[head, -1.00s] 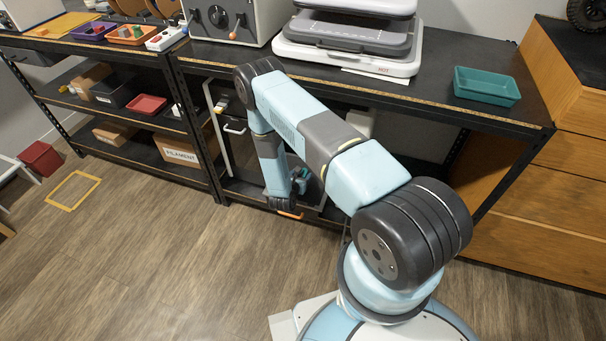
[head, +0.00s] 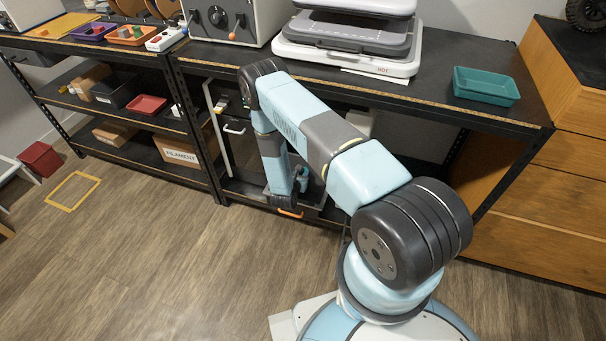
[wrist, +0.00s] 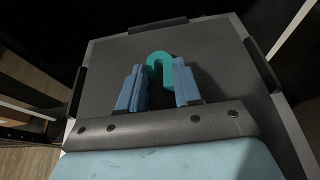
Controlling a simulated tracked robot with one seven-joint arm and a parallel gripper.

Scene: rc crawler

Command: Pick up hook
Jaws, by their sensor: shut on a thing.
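The hook (wrist: 157,60) is a small teal curved piece in the wrist view. It stands up between the two light-blue fingers of my gripper (wrist: 160,72). The fingers are shut on its lower part, which they partly hide. Behind it is a flat grey surface (wrist: 108,65) with dark clips at its edges; I cannot tell whether the hook touches it.
The black worktop (head: 430,98) is above my lower arm, with a press (head: 350,45) and a teal tray (head: 486,86) on it. A dark shelf leg (head: 197,125) stands left of my arm. An orange handle (head: 290,213) is low beside it.

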